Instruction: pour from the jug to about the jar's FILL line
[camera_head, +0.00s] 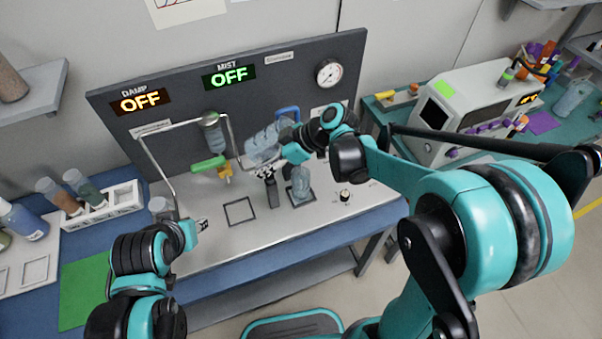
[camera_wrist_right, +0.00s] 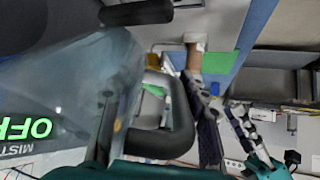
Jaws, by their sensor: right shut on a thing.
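The clear bluish jug (camera_head: 262,146) is held tilted in front of the grey panel. It fills the left of the right wrist view (camera_wrist_right: 70,85), its dark handle (camera_wrist_right: 180,120) beside my fingers. My right gripper (camera_head: 268,168) is shut on the jug; its fingers also show in the right wrist view (camera_wrist_right: 222,125). A clear vessel, apparently the jar (camera_head: 301,184), stands upright on a dark-edged square below and right of the jug. Its FILL line and level are too small to read; no stream shows. My left gripper (camera_head: 201,224) is low at the bench's left; its opening is unclear.
A bent pipe stand with a hanging bottle (camera_head: 213,135) and green lever (camera_head: 207,163) stands left of the jug. The panel's DAMP sign (camera_head: 141,101) and MIST sign (camera_head: 229,76) read OFF. A white rack (camera_head: 106,206) holds bottles at left. An empty square (camera_head: 239,211) lies mid-bench.

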